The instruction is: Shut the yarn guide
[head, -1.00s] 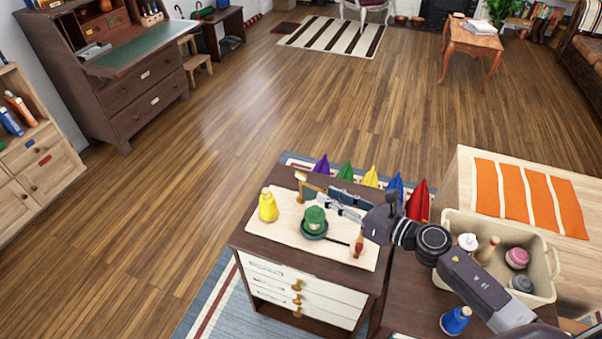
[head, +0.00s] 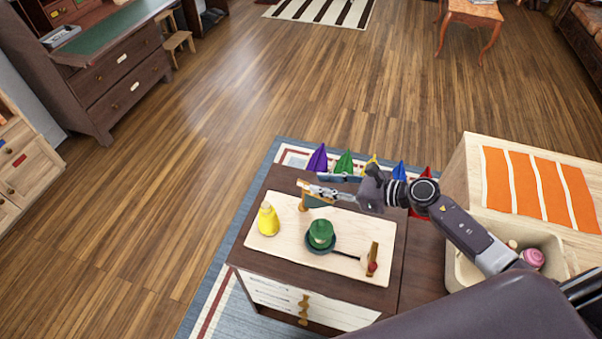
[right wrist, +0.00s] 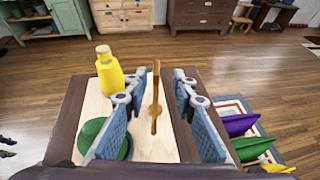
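A small wooden post with an arm (head: 308,198), apparently the yarn guide, stands at the back left of the pale board (head: 345,215) on the dark cabinet. In the right wrist view the slim wooden piece (right wrist: 155,95) rises between the blue finger pads. My right gripper (head: 314,190) is open around it; a gap shows on both sides. A green spool (head: 321,233) sits in a dark green dish with a handle. A yellow bottle-shaped thing (head: 268,218) stands at the left. Another wooden upright (head: 370,260) with a red part stands at the front right. My left gripper is out of view.
Several coloured cones, including a purple one (head: 317,159), stand behind the cabinet. A beige bin (head: 464,272) is at the right, by a wooden box with an orange striped cloth (head: 540,188). Open wood floor lies left and behind.

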